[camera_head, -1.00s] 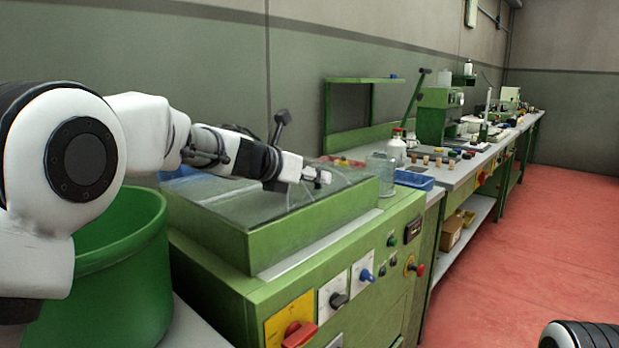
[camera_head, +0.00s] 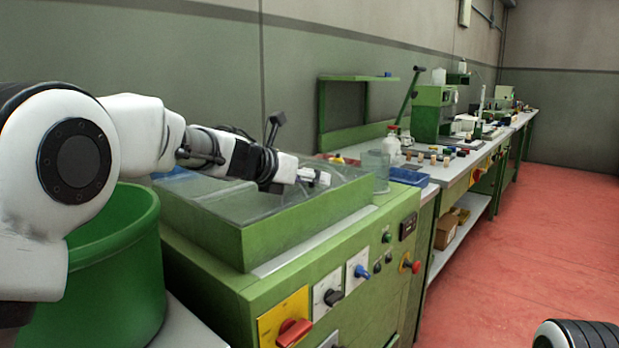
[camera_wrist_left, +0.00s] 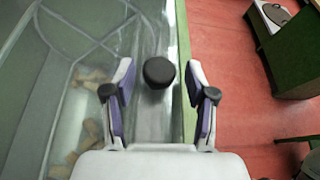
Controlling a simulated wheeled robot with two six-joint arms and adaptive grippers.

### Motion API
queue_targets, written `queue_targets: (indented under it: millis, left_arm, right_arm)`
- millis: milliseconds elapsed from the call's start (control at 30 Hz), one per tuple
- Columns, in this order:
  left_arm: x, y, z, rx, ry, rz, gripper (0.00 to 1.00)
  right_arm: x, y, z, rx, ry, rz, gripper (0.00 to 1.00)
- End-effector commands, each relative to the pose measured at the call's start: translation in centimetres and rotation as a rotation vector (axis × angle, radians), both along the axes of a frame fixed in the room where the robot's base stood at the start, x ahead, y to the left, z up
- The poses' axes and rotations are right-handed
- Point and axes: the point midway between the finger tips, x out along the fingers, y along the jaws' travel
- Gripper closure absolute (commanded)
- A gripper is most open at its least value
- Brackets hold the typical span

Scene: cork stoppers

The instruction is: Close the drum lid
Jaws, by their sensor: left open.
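The drum lid (camera_head: 250,205) is a clear panel lying flat over the top of the green machine box (camera_head: 305,227). In the left wrist view the lid (camera_wrist_left: 88,50) shows cork-coloured pieces beneath it. A round black knob (camera_wrist_left: 158,72) stands near its edge, between my left gripper's fingers. My left gripper (camera_head: 318,177) is over the lid in the head view; in the left wrist view its two fingers (camera_wrist_left: 158,95) are apart, one on each side of the knob, with gaps showing. I cannot tell how far the lid is from fully closed. My right gripper is not in view.
A green bin (camera_head: 110,265) stands at the left of the machine. A clear jar (camera_head: 375,172), a white bottle (camera_head: 391,145) and a blue tray (camera_head: 408,177) are to the right. A red switch (camera_head: 293,332) and knobs stick out in front.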

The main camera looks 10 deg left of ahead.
Motion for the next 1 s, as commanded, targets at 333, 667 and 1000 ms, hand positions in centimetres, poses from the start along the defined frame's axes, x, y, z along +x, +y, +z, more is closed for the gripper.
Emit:
queue_targets:
  millis: [333, 667, 1000]
  left_arm:
    - [-4.1, 2.8, 2.3, -0.003, -0.003, 0.001, 0.44]
    - [-9.0, 5.9, 4.4, 0.000, 0.000, -0.001, 0.44]
    - [-9.2, 6.0, 4.6, 0.000, 0.000, -0.001, 0.44]
  right_arm:
    - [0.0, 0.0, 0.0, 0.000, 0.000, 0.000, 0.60]
    - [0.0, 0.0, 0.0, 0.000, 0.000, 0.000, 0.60]
    - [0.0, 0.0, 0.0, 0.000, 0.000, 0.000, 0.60]
